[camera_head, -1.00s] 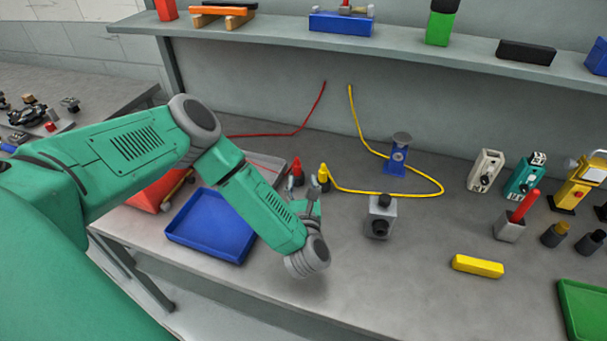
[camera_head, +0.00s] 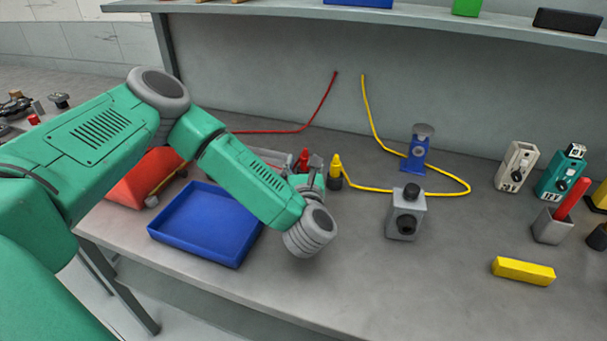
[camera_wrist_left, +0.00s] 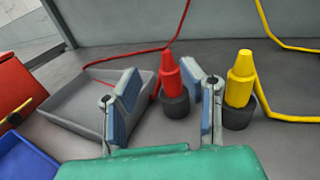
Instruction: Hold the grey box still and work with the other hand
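The grey box (camera_head: 405,218) stands on the bench right of centre, with a black knob on top and a round black socket on its front; nothing touches it. My left gripper (camera_head: 312,172) is left of it, pointing away toward the back. In the left wrist view my left gripper (camera_wrist_left: 160,76) is open, its two blue-grey fingers apart. A red plug (camera_wrist_left: 170,75) stands upright in a dark holder, between or just beyond the fingertips; I cannot tell which. A yellow plug (camera_wrist_left: 241,80) stands just right of the right finger. My right gripper is not in view.
A blue tray (camera_head: 200,255) and a red bin (camera_head: 135,183) lie left. A yellow cable (camera_head: 372,125) loops behind the grey box, near a blue stand (camera_head: 417,155). A yellow block (camera_head: 523,271) lies right. The bench front centre is clear.

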